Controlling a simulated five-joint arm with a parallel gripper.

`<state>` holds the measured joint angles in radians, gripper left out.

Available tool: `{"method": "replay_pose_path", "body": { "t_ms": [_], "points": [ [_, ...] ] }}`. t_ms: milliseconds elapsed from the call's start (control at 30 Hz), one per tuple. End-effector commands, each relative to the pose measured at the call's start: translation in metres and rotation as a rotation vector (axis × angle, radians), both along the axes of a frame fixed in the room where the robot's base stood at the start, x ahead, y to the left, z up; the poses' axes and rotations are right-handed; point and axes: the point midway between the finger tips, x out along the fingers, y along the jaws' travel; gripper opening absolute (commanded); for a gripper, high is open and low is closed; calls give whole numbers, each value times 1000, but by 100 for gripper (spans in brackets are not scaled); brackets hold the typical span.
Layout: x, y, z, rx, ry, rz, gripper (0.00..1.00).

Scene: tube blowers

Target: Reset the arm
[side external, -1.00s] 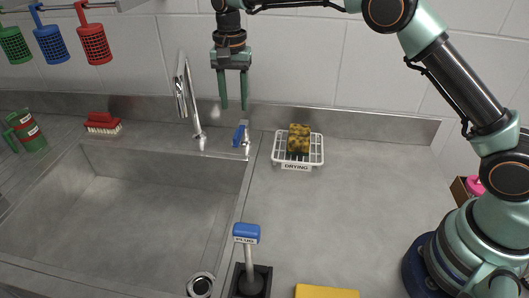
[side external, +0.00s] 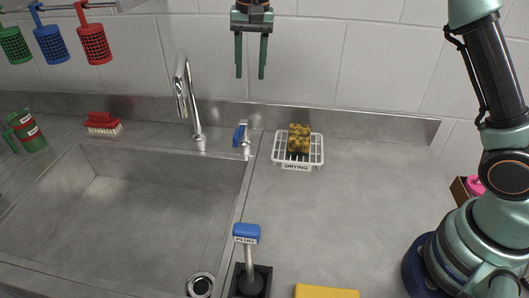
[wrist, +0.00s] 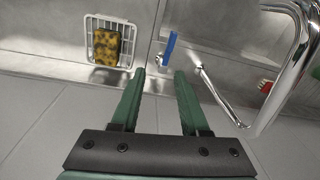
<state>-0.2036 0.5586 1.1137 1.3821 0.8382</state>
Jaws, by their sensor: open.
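My gripper (side external: 251,76) hangs high in the side view, in front of the tiled wall, above the sink's right edge. Its two green fingers point down, spread apart, with nothing between them. In the wrist view the open fingers (wrist: 160,74) also show empty. The rest of my arm rises at the right and passes out of the top of the side view.
A sponge (side external: 299,138) sits on a white drying rack (side external: 316,158). The sink (side external: 120,215) has a tall faucet (side external: 183,95) and a blue-handled lever (side external: 239,136). Several coloured baskets (side external: 52,43) hang at upper left. A blue plug handle (side external: 246,233) stands in front.

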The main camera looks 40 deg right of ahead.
Motion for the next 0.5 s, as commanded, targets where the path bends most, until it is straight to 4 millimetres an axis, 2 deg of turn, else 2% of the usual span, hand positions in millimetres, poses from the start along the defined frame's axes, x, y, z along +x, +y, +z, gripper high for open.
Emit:
{"method": "replay_pose_path", "body": {
  "t_ms": [33,200,333,500],
  "points": [
    [-10,-8,13,1,-25,28,45],
    [-44,-32,37,-8,-100,138,45],
    [-75,-49,48,-23,-156,222,45],
    [-118,-69,51,-55,-230,328,45]
  ]
}}
